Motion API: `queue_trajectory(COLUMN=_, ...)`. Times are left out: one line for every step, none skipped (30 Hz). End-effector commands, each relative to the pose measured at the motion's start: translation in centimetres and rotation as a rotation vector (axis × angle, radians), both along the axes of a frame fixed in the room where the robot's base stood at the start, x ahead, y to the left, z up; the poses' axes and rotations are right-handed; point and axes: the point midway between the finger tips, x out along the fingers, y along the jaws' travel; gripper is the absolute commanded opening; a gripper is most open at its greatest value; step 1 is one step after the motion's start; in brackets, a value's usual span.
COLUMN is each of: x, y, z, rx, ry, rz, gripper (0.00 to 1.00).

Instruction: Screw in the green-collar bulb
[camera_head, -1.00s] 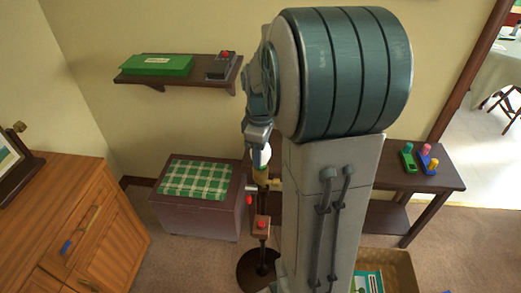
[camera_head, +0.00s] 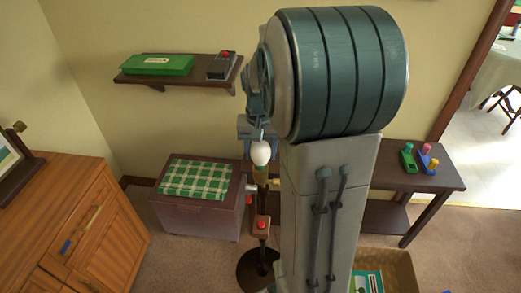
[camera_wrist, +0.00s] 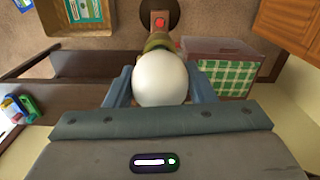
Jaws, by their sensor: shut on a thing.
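The white bulb (camera_head: 260,152) is upright, base down, above the lamp stand (camera_head: 262,205). It also shows large in the wrist view (camera_wrist: 160,80), with an olive-green band (camera_wrist: 157,43) just beyond it. My gripper (camera_head: 255,134) is above the bulb in the head view. In the wrist view its two blue fingers (camera_wrist: 160,88) lie on either side of the bulb, shut on it. The stand has a red button (camera_head: 261,225) and a dark round base (camera_head: 257,268). The bulb hides the socket joint in the wrist view, so I cannot tell how deep it sits.
A chest with a green checked top (camera_head: 195,180) stands left of the lamp. A wall shelf (camera_head: 150,79) holds a green box and a small red-button device. A dark bench (camera_head: 445,178) stands at the right, with a wicker basket (camera_head: 400,265) in front. A wooden cabinet (camera_head: 60,215) is at the left.

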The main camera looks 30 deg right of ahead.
Motion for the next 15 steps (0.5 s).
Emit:
queue_trajectory(x=0.01, y=0.03, z=-0.01, rx=0.0, ry=0.0, rz=-0.047, gripper=0.18)
queue_trajectory(x=0.01, y=0.02, z=-0.01, rx=0.0, ry=0.0, rz=-0.071, gripper=0.18)
queue_trajectory(x=0.0, y=0.01, z=-0.01, rx=0.0, ry=0.0, rz=-0.093, gripper=0.18)
queue_trajectory(x=0.0, y=0.01, z=-0.01, rx=0.0, ry=0.0, rz=-0.103, gripper=0.18)
queue_trajectory(x=0.0, y=0.0, z=-0.01, rx=0.0, ry=0.0, rz=-0.109, gripper=0.18)
queue_trajectory(x=0.0, y=0.0, z=-0.01, rx=0.0, ry=0.0, rz=-0.112, gripper=0.18)
queue_trajectory(x=0.0, y=0.0, z=-0.01, rx=0.0, ry=0.0, rz=-0.111, gripper=0.18)
queue_trajectory(x=0.0, y=0.0, z=-0.01, rx=0.0, ry=0.0, rz=-0.111, gripper=0.18)
queue_trajectory(x=0.0, y=0.0, z=-0.01, rx=0.0, ry=0.0, rz=-0.11, gripper=0.18)
queue_trajectory(x=0.0, y=0.0, z=-0.01, rx=0.0, ry=0.0, rz=-0.11, gripper=0.18)
queue_trajectory(x=0.0, y=0.0, z=-0.01, rx=0.0, ry=0.0, rz=-0.109, gripper=0.55)
queue_trajectory(x=0.0, y=0.0, z=-0.01, rx=0.0, ry=0.0, rz=-0.109, gripper=0.66)
queue_trajectory(x=0.0, y=0.0, z=-0.01, rx=0.0, ry=0.0, rz=-0.109, gripper=0.75)
queue_trajectory(x=0.0, y=0.0, z=-0.01, rx=0.0, ry=0.0, rz=-0.108, gripper=0.75)
queue_trajectory(x=0.0, y=0.0, z=-0.01, rx=0.0, ry=0.0, rz=-0.108, gripper=0.75)
